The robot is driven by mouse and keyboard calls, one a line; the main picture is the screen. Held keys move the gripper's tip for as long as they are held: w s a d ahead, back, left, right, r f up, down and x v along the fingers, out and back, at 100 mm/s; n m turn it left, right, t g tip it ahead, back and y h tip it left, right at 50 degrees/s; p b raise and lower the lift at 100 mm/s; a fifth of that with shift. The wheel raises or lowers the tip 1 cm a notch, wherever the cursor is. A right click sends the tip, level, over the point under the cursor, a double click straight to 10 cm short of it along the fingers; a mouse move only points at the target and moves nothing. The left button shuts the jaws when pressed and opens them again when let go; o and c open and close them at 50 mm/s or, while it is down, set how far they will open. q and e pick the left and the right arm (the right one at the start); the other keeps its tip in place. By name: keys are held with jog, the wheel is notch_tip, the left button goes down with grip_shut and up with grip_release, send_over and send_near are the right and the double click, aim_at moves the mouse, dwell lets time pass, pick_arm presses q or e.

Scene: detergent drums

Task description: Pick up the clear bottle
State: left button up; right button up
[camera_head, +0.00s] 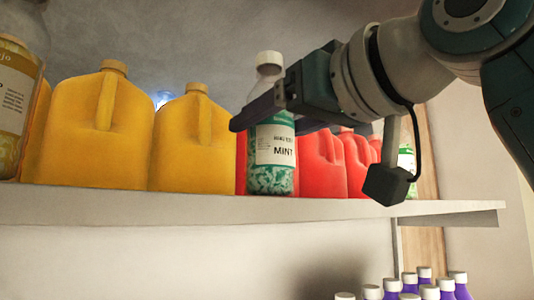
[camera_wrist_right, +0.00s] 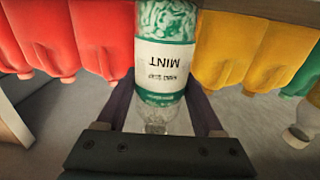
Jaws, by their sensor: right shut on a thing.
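The clear bottle (camera_head: 271,172) has a white cap, a white and green label reading MINT, and green and white contents. In the head view it is upright at the front edge of the shelf, between yellow and red jugs. My right gripper (camera_head: 262,112) reaches in from the right and is shut on the bottle's upper part, below the cap. In the right wrist view the bottle (camera_wrist_right: 165,60) appears upside down between the two fingers of the right gripper (camera_wrist_right: 160,110). I cannot tell whether its base touches the shelf. My left gripper is not in view.
Yellow jugs (camera_head: 105,130) stand left of the bottle and red jugs (camera_head: 318,165) right of it, close by on the shelf (camera_head: 200,203). A jar (camera_head: 15,100) is at far left. Purple bottles (camera_head: 460,285) with white caps stand below the shelf at lower right.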

grip_shut()
jog(key=shift+r, duration=0.1)
jog(key=shift+r, duration=0.1)
